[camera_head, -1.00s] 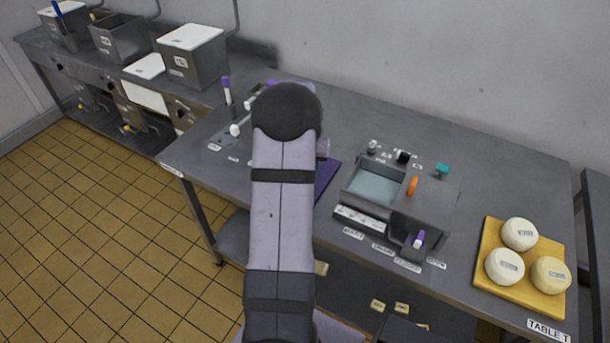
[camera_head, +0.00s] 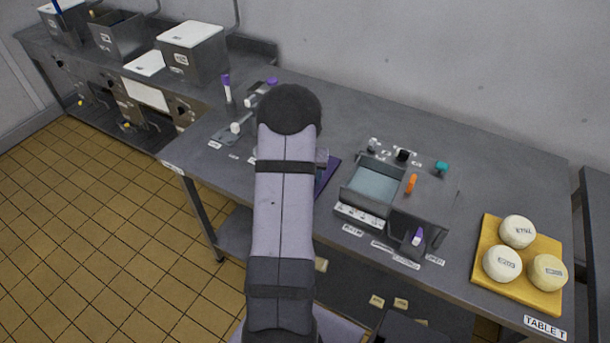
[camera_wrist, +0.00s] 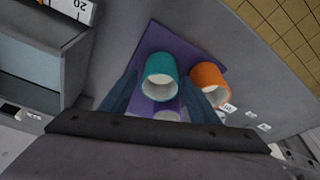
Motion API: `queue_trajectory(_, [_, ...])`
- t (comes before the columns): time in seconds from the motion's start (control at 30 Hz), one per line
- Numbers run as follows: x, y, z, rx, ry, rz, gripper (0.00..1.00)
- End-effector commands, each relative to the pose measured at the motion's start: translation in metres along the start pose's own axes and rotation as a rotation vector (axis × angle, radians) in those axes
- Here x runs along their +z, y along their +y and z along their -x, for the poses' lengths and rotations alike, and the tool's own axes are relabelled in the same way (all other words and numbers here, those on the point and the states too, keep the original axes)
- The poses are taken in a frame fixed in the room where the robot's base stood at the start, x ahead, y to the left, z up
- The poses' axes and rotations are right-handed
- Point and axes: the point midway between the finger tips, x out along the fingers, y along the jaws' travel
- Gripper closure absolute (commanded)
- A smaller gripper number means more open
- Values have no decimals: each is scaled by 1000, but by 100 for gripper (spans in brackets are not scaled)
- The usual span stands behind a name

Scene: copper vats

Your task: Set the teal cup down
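The teal cup (camera_wrist: 160,66) is between my gripper's (camera_wrist: 160,82) two dark blue fingers in the wrist view, with its pale mouth facing the camera. The fingers lie along both sides of the cup and appear shut on it; the contact is hard to see. A purple mat (camera_wrist: 188,45) shows behind the cup. I cannot tell whether the cup's base touches the mat. An orange cup (camera_wrist: 209,79) is close on the right. In the head view my arm hides the teal cup; part of the purple mat (camera_head: 328,172) shows beside it.
A purple piece with a pale opening (camera_wrist: 166,112) lies below the teal cup in the wrist view. A grey basin unit (camera_head: 375,185) stands right of the mat. A yellow board (camera_head: 488,262) with three pale round objects is farther right. The table's back stretch is clear.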

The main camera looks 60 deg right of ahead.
Motion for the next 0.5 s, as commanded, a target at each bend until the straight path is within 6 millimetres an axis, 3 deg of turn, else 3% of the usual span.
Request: queue_trajectory(0.5, [-2,0,9,0,2,0,42])
